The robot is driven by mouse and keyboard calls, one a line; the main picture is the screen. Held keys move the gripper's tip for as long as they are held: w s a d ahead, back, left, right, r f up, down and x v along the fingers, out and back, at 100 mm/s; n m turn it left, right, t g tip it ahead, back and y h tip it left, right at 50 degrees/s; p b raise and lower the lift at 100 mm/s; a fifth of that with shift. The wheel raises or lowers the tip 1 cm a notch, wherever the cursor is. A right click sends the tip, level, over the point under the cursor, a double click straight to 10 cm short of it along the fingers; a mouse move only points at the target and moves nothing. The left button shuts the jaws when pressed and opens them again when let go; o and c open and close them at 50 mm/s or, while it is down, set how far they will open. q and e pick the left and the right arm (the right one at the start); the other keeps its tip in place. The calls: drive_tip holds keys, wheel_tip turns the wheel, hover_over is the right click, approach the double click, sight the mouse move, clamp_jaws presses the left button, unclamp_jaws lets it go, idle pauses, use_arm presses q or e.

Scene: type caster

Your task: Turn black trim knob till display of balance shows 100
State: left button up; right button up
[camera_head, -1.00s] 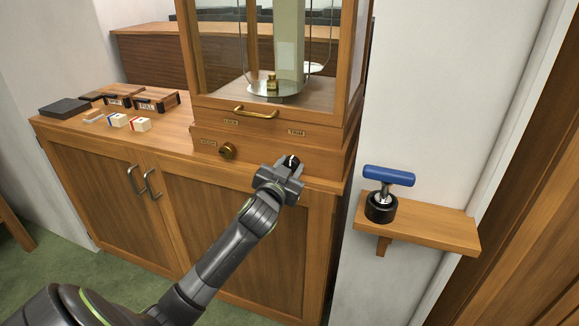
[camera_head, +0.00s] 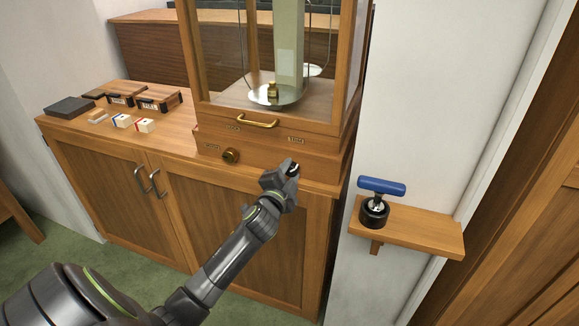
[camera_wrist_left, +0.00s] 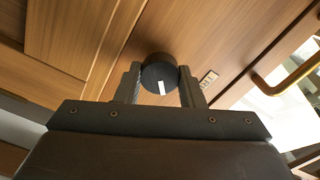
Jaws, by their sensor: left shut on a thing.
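The balance (camera_head: 286,92) stands in a glass-fronted wooden case on a cabinet, with a small brass weight (camera_head: 272,90) on its near pan. The black trim knob (camera_wrist_left: 160,75) with a white mark sits on the front of the case base. My left gripper (camera_head: 291,170) is at the knob, below the TRIM label (camera_head: 297,140). In the left wrist view the fingers (camera_wrist_left: 161,88) are on both sides of the knob, shut on it. The knob is mostly hidden by the gripper in the head view. No display reading can be made out. My right gripper is not in view.
Small boxes (camera_head: 146,125) and wooden cases (camera_head: 158,99) stand on the cabinet top at left. A blue-handled stamp (camera_head: 381,187) stands on a wall shelf (camera_head: 425,232) at right.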

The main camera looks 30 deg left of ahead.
use_arm(q)
drive_tip(key=shift+m+p, duration=0.6)
drive_tip(key=shift+m, duration=0.4)
drive_tip(key=shift+f, duration=0.1)
drive_tip(key=o, duration=1)
drive_tip(key=b+v, duration=0.1)
drive_tip(key=v, duration=1.6)
drive_tip(key=shift+s+d, duration=0.15)
drive_tip(key=shift+s, duration=0.05)
